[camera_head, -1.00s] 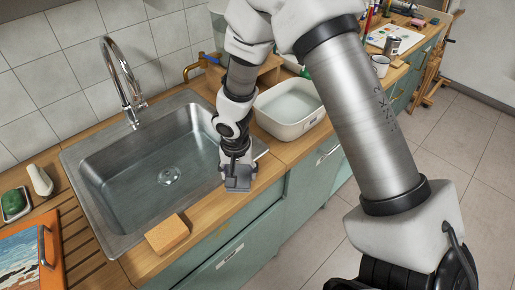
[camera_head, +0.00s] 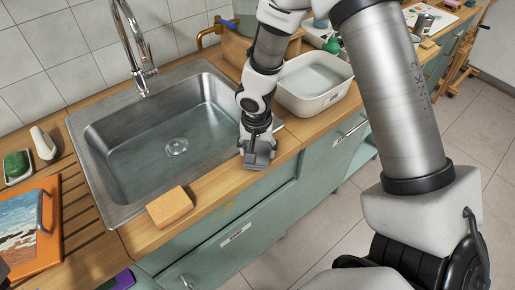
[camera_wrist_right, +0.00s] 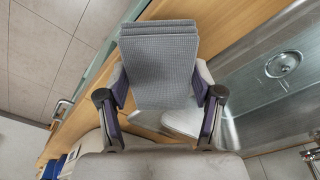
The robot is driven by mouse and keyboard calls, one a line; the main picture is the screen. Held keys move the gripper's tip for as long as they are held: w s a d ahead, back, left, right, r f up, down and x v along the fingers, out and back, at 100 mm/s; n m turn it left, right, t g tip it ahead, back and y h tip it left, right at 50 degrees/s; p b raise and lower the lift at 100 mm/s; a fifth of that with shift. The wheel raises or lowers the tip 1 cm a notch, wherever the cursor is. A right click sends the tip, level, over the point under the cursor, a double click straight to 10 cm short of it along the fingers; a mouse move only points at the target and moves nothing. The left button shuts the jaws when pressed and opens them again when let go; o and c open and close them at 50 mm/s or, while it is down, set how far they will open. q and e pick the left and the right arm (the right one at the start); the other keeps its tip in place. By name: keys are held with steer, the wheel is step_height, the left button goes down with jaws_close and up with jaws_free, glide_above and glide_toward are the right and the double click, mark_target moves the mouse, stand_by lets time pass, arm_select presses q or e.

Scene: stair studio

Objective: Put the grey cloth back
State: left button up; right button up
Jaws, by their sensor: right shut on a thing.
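The grey cloth (camera_head: 261,158), folded into a flat pad, is held at the counter's front strip, just right of the sink. My right gripper (camera_head: 257,143) points down and is shut on it. In the right wrist view the cloth (camera_wrist_right: 158,65) shows its ribbed weave and stacked folds between the two fingers of the gripper (camera_wrist_right: 160,98). I cannot tell whether the cloth touches the wooden counter. My left gripper is not in view.
The steel sink (camera_head: 130,158) is empty, with a tall faucet (camera_head: 135,50) behind it. A white basin (camera_head: 313,98) stands right of my gripper. A tan sponge (camera_head: 170,206) lies at the sink's front edge. An orange board (camera_head: 40,255) and a soap dish (camera_head: 18,168) are at left.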

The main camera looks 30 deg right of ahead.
mark_target(257, 149)
steer(key=o, duration=1.1)
steer(key=shift+w+f, duration=0.15)
steer(key=shift+w, duration=0.05)
steer(key=shift+s, duration=0.15)
steer(key=shift+r, duration=0.25)
step_height(257, 149, up, 4)
steer(key=p, duration=0.2)
steer(key=shift+a+r+p, duration=0.1)
steer(key=shift+a+p, duration=0.05)
steer(key=shift+p, duration=0.15)
step_height(257, 149, up, 8)
steer(key=s, duration=0.1)
steer(key=shift+a+p, duration=0.35)
